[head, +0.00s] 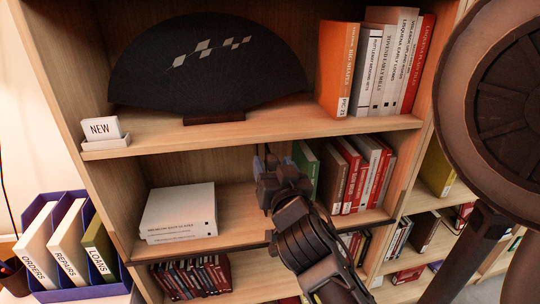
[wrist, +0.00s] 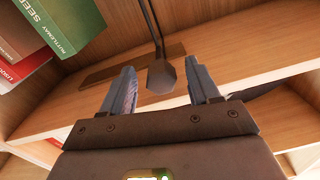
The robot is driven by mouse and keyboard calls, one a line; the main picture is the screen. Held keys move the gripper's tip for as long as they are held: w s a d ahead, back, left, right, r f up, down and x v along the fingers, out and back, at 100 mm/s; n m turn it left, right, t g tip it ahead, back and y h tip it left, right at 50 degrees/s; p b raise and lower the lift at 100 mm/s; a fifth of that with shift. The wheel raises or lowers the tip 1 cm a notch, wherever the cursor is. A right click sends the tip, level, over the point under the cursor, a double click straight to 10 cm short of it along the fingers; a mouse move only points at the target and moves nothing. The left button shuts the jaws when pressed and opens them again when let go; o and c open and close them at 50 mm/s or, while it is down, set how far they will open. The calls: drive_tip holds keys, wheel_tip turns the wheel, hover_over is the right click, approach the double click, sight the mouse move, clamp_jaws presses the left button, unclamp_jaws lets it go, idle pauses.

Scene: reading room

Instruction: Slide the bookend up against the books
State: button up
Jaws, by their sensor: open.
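The bookend (wrist: 151,25) shows in the wrist view as a thin dark upright with a flat brown foot on the shelf and a dark knob-like end toward me. It stands apart from the row of books, with bare shelf between. In the head view my arm mostly hides it. The nearest book is green (wrist: 66,22), with red ones beyond it; the row of books (head: 352,178) stands on the middle shelf. My gripper (wrist: 161,84) is open, its two fingers on either side of the knob-like end, with gaps visible; contact cannot be told.
A pile of white books (head: 180,208) lies on the same shelf to the left. The shelf above holds a dark fan (head: 205,75), a NEW sign (head: 101,128) and upright books (head: 375,65). The shelf's front edge runs close beneath my gripper.

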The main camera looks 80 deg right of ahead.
drive_tip(key=shift+p+x, duration=0.4)
drive_tip(key=shift+x, duration=1.25)
drive_tip(key=shift+c, duration=0.3)
clamp_jaws()
